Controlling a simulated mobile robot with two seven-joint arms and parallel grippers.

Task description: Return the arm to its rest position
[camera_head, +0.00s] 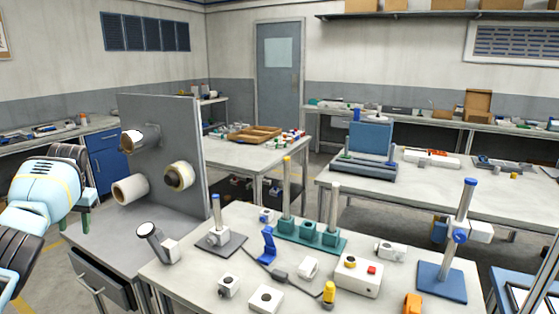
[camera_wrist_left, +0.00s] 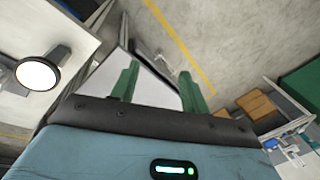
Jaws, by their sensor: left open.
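My left arm comes in from the left in the head view. Its gripper (camera_head: 76,222) hangs beside the left edge of the grey bench with the upright panel (camera_head: 170,120). In the left wrist view the two green fingers of this gripper (camera_wrist_left: 160,84) stand apart with nothing between them. Beyond them are a pale surface and the floor. My right gripper does not show in either view.
The panel carries a white roll (camera_head: 130,189), a yellowish reel (camera_head: 179,176) and a smaller reel (camera_head: 131,140). A round white-faced part (camera_wrist_left: 38,74) shows left of the fingers in the wrist view. The front table (camera_head: 200,285) holds several fixtures. Floor shows left of the bench.

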